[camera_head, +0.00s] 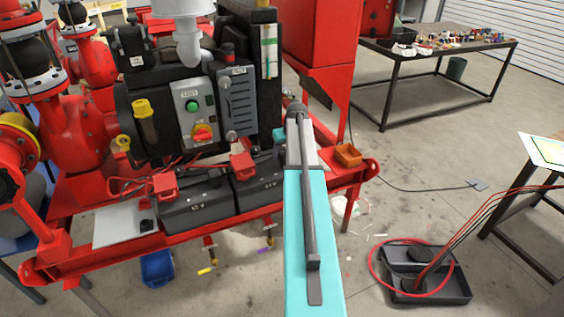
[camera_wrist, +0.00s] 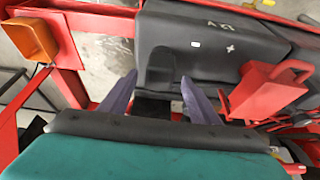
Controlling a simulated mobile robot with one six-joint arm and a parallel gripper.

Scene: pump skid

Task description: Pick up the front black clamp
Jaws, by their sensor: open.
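My gripper (camera_wrist: 159,77) is open in the wrist view, its two purple-grey fingers apart. A dark block, apparently the front black clamp (camera_wrist: 158,62), lies between the fingertips at the edge of a black battery (camera_wrist: 215,35). The dark block blends into the battery, so its outline and any contact with the fingers are hard to tell. A red clamp (camera_wrist: 265,92) with a loop handle sits on the same battery to the right. In the head view my arm hides the fingers and the black clamp; the red clamp (camera_head: 242,166) shows on the right battery (camera_head: 258,190).
An orange bin (camera_wrist: 35,40) is at upper left in the wrist view. The red skid frame (camera_head: 190,236) runs around the batteries. A control box (camera_head: 197,115) stands behind them. A second battery (camera_head: 195,210) with a red clamp (camera_head: 165,187) is to the left.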

